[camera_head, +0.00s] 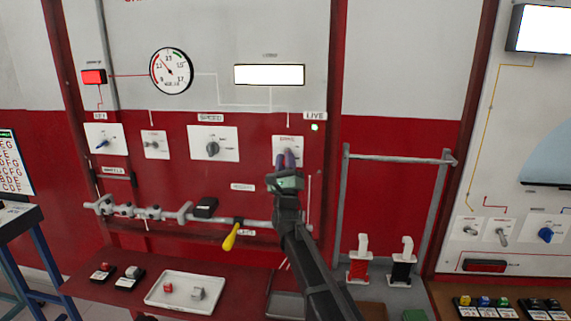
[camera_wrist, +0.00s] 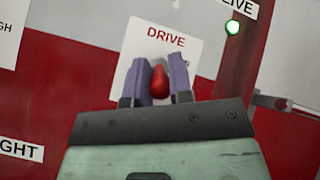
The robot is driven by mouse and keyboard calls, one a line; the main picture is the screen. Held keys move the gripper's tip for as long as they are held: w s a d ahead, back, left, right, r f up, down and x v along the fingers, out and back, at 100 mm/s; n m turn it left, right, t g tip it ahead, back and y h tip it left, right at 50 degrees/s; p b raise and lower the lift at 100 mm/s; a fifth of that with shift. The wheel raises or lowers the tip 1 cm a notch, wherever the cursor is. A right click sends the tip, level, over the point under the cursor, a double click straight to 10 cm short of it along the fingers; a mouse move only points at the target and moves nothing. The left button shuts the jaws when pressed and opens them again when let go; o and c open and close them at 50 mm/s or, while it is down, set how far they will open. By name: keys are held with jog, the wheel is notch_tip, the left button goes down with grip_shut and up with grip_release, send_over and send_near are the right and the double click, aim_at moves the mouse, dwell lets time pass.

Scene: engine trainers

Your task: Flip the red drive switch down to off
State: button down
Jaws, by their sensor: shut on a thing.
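The red drive switch (camera_wrist: 159,82) shows in the wrist view as a rounded red lever between my gripper's two purple fingers. My gripper (camera_wrist: 160,78) is shut on it in front of the white plate marked DRIVE (camera_wrist: 165,37). In the head view my gripper (camera_head: 286,160) reaches up to the same DRIVE plate (camera_head: 279,144) on the red panel and hides the switch. The switch's base is hidden behind the fingers, so I cannot tell whether the lever points up or down.
A green lamp (camera_head: 315,127) is lit beside the LIVE label (camera_head: 314,115). The SPEED knob plate (camera_head: 213,144) is to the left. A grey rail with a yellow handle (camera_head: 231,237) runs below. A white tray (camera_head: 155,297) lies on the red shelf. A grey frame (camera_head: 400,158) stands at right.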

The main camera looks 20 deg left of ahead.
jog(key=shift+h, duration=0.3)
jog(key=c, duration=1)
grip_release()
jog(key=shift+c, duration=0.2)
jog(key=b+v, duration=0.8)
jog(key=v, duration=0.3)
jog(key=shift+w, duration=0.15)
